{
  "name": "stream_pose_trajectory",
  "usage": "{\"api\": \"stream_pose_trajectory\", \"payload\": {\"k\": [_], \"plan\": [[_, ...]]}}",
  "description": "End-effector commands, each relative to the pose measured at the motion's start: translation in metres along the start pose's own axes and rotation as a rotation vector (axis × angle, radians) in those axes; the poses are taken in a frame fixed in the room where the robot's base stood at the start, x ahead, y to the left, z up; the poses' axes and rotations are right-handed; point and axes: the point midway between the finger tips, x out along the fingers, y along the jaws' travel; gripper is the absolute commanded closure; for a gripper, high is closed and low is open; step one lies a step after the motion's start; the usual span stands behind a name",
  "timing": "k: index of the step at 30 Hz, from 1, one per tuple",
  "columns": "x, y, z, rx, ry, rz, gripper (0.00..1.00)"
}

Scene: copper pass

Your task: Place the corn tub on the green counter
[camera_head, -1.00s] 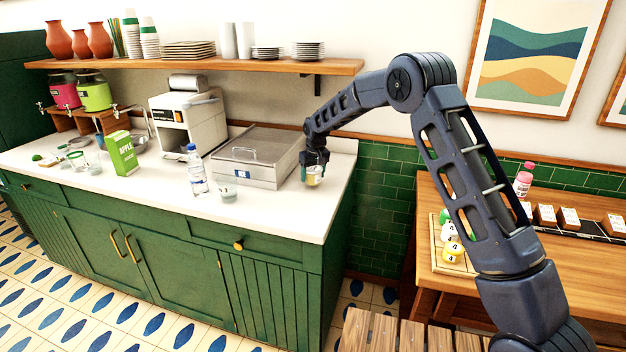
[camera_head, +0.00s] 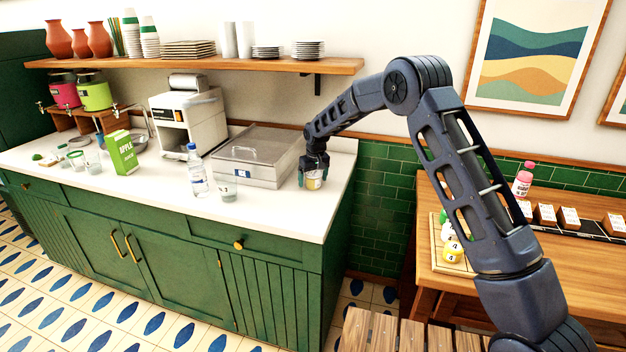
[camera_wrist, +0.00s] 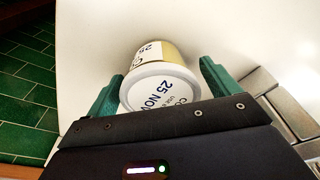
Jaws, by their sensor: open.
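The corn tub (camera_head: 313,181) stands upright on the white top of the green counter (camera_head: 273,220), near its right end. In the wrist view the tub (camera_wrist: 160,82) shows a white lid with a printed date label and a yellowish side. My gripper (camera_head: 314,172) is at the tub from above. In the wrist view its two green fingers (camera_wrist: 155,88) stand apart on either side of the tub, with a gap visible on each side. The tub's base is partly hidden in the wrist view.
A steel lidded box (camera_head: 262,158) is close on the left of the tub. A water bottle (camera_head: 196,172), a clear cup (camera_head: 228,188) and a green carton (camera_head: 122,153) stand farther left. The counter's right edge is near. A wooden table (camera_head: 500,255) is at the right.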

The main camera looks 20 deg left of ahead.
Motion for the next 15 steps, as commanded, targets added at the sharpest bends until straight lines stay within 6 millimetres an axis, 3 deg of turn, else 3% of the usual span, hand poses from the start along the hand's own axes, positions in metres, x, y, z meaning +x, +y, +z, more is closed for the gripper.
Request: {"api": "stream_pose_trajectory", "payload": {"k": [5, 15], "plan": [[-0.019, 0.000, -0.001, 0.000, 0.002, 0.000, 0.12], [-0.083, 0.000, -0.001, -0.001, 0.003, 0.000, 0.12]]}}
